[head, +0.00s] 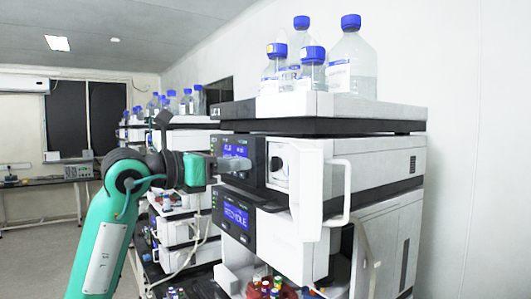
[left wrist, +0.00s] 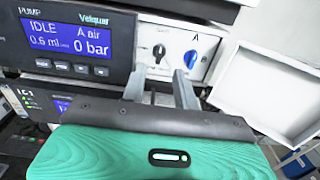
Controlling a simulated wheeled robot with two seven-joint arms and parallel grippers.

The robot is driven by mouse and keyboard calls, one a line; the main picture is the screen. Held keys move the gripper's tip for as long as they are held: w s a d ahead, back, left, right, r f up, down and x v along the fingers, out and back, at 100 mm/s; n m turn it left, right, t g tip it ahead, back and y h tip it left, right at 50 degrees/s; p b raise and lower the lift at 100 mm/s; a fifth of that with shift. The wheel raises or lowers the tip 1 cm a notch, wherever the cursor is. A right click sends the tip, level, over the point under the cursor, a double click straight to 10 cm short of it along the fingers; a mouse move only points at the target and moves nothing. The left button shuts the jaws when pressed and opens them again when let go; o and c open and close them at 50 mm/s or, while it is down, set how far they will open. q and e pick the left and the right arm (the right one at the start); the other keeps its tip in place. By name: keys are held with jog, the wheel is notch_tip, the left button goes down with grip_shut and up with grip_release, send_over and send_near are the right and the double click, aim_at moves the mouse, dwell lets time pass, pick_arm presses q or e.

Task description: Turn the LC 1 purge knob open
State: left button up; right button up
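The front stack, marked LC 1 (head: 216,112), has a pump module with a blue display (head: 236,152); in the left wrist view the display (left wrist: 65,36) reads "IDLE", "A air", "0.6 ml" and "0 bar". Right of it, a pale panel carries a black knob (left wrist: 159,52) and a blue knob (left wrist: 191,58) under a letter A. I cannot read which one is labelled purge. A dark knob (head: 276,163) also shows in the head view. My left gripper (head: 245,164) is in front of the pump; its two fingers (left wrist: 160,76) are apart and empty, just below the knobs.
An open white door (head: 335,190) with a handle sticks out right of the knobs; its panel (left wrist: 275,95) also shows in the left wrist view. Bottles with blue caps (head: 350,65) stand on top. More stacks (head: 175,140) stand behind. A tube hangs below my arm.

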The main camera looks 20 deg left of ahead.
aim_at(271, 160)
pick_arm(q)
jog(key=p+x, duration=0.2)
jog(key=x, duration=0.4)
jog(key=shift+w+d+r+p, duration=0.1)
jog(key=shift+w+d+p, duration=0.1)
jog(key=shift+p, duration=0.1)
jog(key=shift+w+d, duration=0.35)
jog(key=shift+w, duration=0.25)
jog(key=shift+c, duration=0.4)
grip_shut()
